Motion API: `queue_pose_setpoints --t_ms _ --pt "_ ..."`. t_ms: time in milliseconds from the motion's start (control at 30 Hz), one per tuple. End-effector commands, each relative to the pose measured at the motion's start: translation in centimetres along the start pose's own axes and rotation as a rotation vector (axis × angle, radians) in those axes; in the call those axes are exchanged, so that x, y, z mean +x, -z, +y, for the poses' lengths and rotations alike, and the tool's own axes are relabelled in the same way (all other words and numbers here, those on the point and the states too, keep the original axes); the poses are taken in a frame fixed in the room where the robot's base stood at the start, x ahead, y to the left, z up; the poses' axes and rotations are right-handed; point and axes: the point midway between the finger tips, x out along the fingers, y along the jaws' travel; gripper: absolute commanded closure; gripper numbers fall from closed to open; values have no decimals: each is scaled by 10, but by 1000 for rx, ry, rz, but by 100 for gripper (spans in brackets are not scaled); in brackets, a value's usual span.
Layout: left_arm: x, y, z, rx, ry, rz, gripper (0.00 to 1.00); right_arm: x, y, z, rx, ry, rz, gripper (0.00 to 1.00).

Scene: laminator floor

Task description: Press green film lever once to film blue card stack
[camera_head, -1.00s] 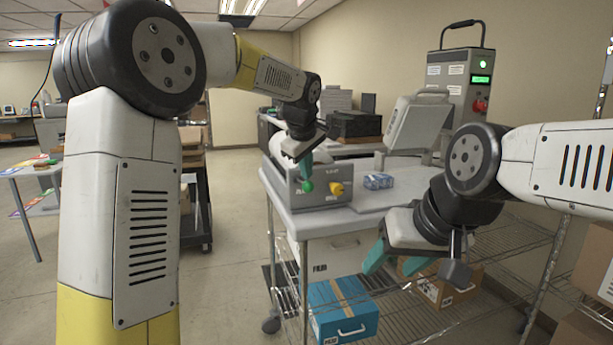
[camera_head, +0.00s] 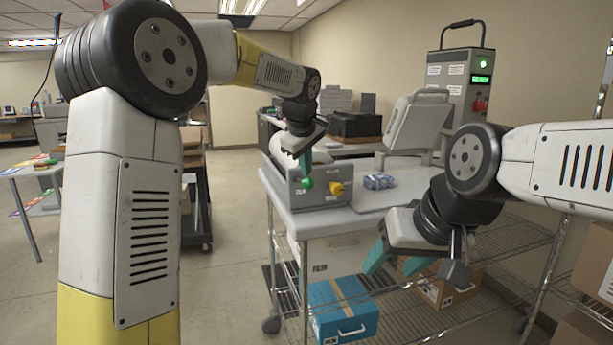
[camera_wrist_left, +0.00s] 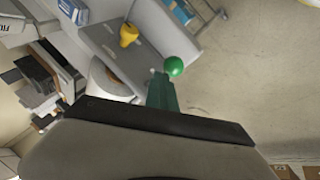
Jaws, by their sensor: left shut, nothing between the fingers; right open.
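The green lever knob (camera_head: 307,183) sits at the front left of a grey machine (camera_head: 322,190) on the table; it also shows in the left wrist view (camera_wrist_left: 174,66). My left gripper (camera_head: 304,170) is shut and empty, pointing down with its fingertips right at the knob. In the left wrist view its teal fingers (camera_wrist_left: 161,88) end close beside the knob; I cannot tell whether they touch. The blue card stack (camera_head: 379,181) lies on the table right of the machine, with a pale, shiny, mottled surface. My right gripper (camera_head: 376,257) is open and empty, in front of the table.
A yellow knob (camera_head: 336,188) is on the machine just right of the green one. A tilted grey panel (camera_head: 414,125) and a tall unit with a green display (camera_head: 460,85) stand behind. A blue box (camera_head: 342,312) sits on the lower wire shelf.

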Motion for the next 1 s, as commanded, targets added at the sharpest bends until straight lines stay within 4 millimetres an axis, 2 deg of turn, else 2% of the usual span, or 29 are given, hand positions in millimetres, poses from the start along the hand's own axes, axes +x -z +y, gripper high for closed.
queue_pose_setpoints --t_ms 300,767,1000 --pt "-12 9 9 -1 0 0 100 0 0 0 0 0 0 44" --pt "-16 11 12 -1 -1 0 100 0 0 0 0 0 0 44" --pt "-31 23 23 -1 -1 0 100 0 0 0 0 0 0 44"
